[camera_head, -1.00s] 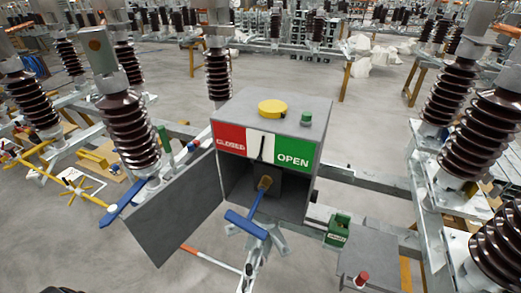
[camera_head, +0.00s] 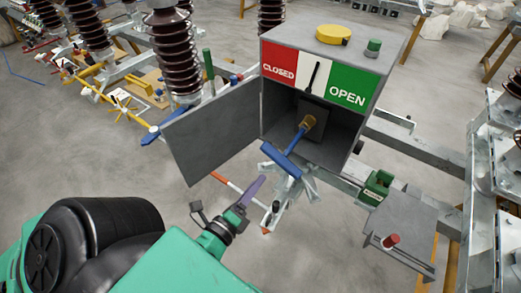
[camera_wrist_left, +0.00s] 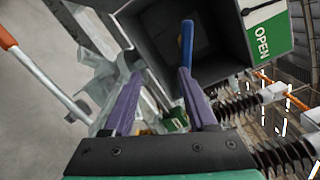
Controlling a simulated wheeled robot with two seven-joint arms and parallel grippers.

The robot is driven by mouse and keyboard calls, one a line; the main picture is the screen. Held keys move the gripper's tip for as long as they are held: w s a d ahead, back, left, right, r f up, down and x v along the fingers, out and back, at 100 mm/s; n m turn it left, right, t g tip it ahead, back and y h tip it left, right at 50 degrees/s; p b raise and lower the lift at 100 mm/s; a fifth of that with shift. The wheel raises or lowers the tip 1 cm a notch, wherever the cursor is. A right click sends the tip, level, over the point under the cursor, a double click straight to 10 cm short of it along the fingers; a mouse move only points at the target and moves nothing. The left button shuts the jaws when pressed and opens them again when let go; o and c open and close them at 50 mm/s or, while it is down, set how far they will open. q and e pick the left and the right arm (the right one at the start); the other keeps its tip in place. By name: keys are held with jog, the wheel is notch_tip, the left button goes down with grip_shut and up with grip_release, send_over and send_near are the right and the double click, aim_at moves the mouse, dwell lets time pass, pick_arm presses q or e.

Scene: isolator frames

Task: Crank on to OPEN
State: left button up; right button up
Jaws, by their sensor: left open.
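The grey drive box (camera_head: 285,55) stands with its door (camera_head: 210,130) swung open to the left. Its front has a red CLOSED field (camera_head: 278,67), a white middle field and a green OPEN field (camera_head: 350,87). A black pointer (camera_head: 313,75) lies on the white field. The crank has a blue handle (camera_head: 280,161) outside the box and a shaft running into a brass-coloured fitting (camera_head: 309,121) inside. My left gripper (camera_head: 257,186) is open below and left of the handle, apart from it. In the left wrist view the blue handle (camera_wrist_left: 186,45) appears beyond the right purple finger of my gripper (camera_wrist_left: 160,85).
A yellow cap (camera_head: 333,34) and a green knob (camera_head: 373,47) sit on the box top. A green block (camera_head: 376,188) and a red-knobbed plate (camera_head: 408,235) stand to the right. Ribbed insulators (camera_head: 175,55) stand behind left.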

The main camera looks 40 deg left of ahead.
aim_at(278, 164)
pick_arm(q)
jog(key=shift+m+t+h, duration=0.5)
jog(key=shift+m+h, duration=0.1)
jog(key=shift+h, duration=0.2)
jog(key=w+r, duration=0.1)
jog(key=w, duration=0.2)
jog(key=w+d+r, duration=0.1)
jog(key=w, duration=0.2)
jog(key=w+d+r+b, duration=0.1)
jog(key=w, duration=0.3)
jog(key=shift+d, duration=0.2)
jog(key=shift+s, duration=0.1)
jog(key=shift+c, duration=0.3)
grip_shut()
